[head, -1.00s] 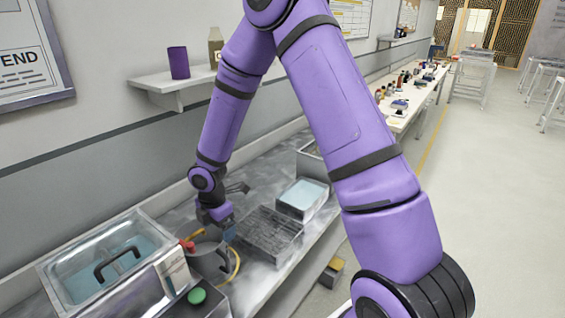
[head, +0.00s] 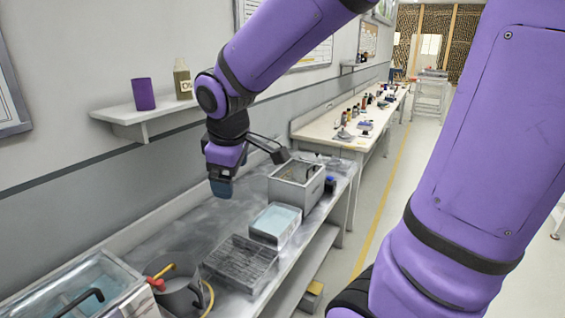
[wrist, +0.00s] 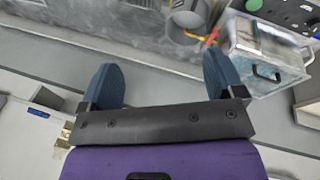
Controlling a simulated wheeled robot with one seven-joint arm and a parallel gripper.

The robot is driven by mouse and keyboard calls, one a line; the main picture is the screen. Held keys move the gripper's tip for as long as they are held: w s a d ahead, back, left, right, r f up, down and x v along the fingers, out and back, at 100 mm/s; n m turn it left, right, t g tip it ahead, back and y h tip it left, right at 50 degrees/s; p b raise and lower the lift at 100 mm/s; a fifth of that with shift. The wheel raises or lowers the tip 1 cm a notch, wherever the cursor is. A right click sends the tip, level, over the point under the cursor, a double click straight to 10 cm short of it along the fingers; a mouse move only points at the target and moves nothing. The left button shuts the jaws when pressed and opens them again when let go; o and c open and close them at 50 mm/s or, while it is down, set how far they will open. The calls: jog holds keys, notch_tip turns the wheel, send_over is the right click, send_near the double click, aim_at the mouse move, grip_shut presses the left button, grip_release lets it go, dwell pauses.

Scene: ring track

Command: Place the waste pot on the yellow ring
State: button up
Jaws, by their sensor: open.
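The waste pot (head: 182,298), a grey round vessel, stands on the bench at the lower left of the head view. It also shows at the top of the wrist view (wrist: 188,16). Part of the yellow ring (head: 210,298) shows along the pot's right side; the pot hides the rest, and I cannot tell whether the pot sits fully within it. My gripper (head: 221,188) is raised above the bench, beyond the pot and apart from it. In the wrist view its two blue fingers (wrist: 163,82) are spread with nothing between them.
A wire rack (head: 241,262), a tray of pale blue liquid (head: 275,224) and a grey box (head: 297,184) line the bench to the pot's right. A water bath (head: 85,290) stands left of the pot. A wall shelf (head: 140,113) holds a purple cup and a bottle.

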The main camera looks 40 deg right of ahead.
jog(key=s+r+m+t, duration=0.1)
jog(key=s+r+m, duration=0.2)
jog(key=s, duration=0.4)
jog(key=s+r+m+t+y, duration=0.1)
jog(key=s+r+m, duration=0.2)
jog(key=s, duration=0.4)
jog(key=shift+s+d+r+m+y, duration=0.15)
jog(key=shift+d+r+m+y, duration=0.25)
jog(key=shift+m, duration=0.3)
jog(key=shift+f, duration=0.15)
jog(key=shift+c, duration=0.5)
